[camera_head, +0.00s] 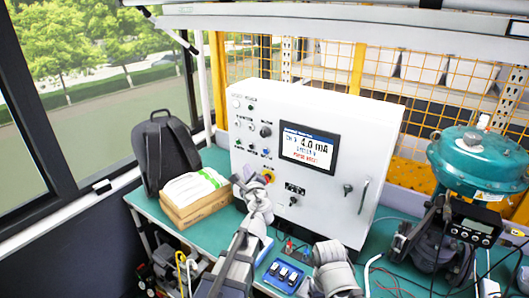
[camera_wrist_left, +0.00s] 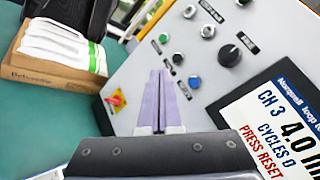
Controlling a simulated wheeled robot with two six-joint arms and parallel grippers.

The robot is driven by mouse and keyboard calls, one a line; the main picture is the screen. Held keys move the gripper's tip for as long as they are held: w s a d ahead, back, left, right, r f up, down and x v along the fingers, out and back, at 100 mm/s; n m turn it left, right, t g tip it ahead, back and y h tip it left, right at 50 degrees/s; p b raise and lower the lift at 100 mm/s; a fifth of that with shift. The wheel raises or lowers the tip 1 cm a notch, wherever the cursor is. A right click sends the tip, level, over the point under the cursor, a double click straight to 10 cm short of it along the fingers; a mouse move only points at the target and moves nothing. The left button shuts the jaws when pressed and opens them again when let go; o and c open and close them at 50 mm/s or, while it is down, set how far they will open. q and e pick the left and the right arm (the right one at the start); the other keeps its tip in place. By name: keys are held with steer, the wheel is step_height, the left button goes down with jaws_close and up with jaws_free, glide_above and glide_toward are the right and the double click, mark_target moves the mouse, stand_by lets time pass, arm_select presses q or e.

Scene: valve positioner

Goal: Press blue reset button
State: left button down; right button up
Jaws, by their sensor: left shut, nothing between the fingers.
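The blue reset button (camera_head: 266,152) is on the front panel of the white control cabinet (camera_head: 330,205), below a black knob. It also shows in the left wrist view (camera_wrist_left: 195,82), to the right of my fingertips. My left gripper (camera_head: 250,183) is in front of the lower left of the panel, below the button, near the red and yellow emergency stop (camera_head: 268,176). In the left wrist view my left gripper (camera_wrist_left: 160,76) has its two purple fingers together with nothing between them. The fingertips look apart from the blue button. My right gripper is not in view.
The cabinet screen (camera_head: 308,148) reads 4.0 mA and PRESS RESET. A green button (camera_wrist_left: 163,38), a black knob (camera_wrist_left: 229,55) and other controls surround the blue button. A cardboard box (camera_head: 195,200) and black bag (camera_head: 165,150) stand left; a teal actuator (camera_head: 478,160) stands right.

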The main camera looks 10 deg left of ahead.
mark_target(266, 151)
arm_select(q)
steer(key=shift+w+d, duration=0.5)
steer(key=shift+w, duration=0.9)
steer(key=shift+w+d, duration=0.55)
steer(key=shift+w, duration=0.8)
steer(key=shift+w+d, duration=0.5)
steer(key=shift+w, duration=0.9)
steer(key=shift+w+d, duration=0.1)
steer(key=shift+w, duration=0.3)
steer(key=shift+w+d, duration=0.15)
steer(key=shift+w, duration=0.2)
steer(key=shift+s, duration=0.1)
steer(key=shift+s+a, duration=0.25)
steer(key=shift+s, duration=0.4)
